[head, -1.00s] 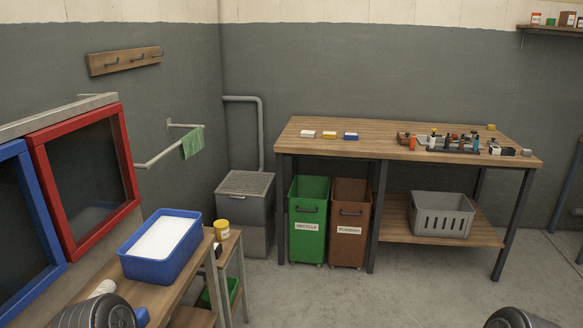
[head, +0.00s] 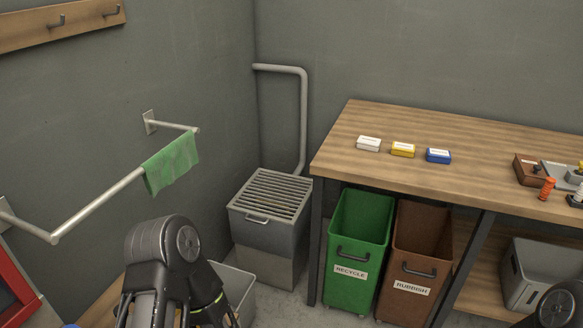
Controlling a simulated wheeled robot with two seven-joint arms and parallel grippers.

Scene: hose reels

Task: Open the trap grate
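The trap is a grey metal box (head: 266,245) in the corner, left of the workbench. Its slatted grate (head: 271,194) lies flat and closed on top, with a small handle (head: 257,218) at the front edge. A pipe (head: 303,120) runs down the wall behind it. My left arm shows at the bottom left, in front of and left of the trap. Its gripper fingers are not in view. A part of my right arm shows at the bottom right corner, and its gripper is not in view. Neither arm touches the trap.
A green recycle bin (head: 352,265) and a brown rubbish bin (head: 412,275) stand right of the trap under the workbench (head: 440,165). A wall rail (head: 105,203) with a green cloth (head: 172,163) juts out at left. A grey container (head: 238,292) sits low beside my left arm.

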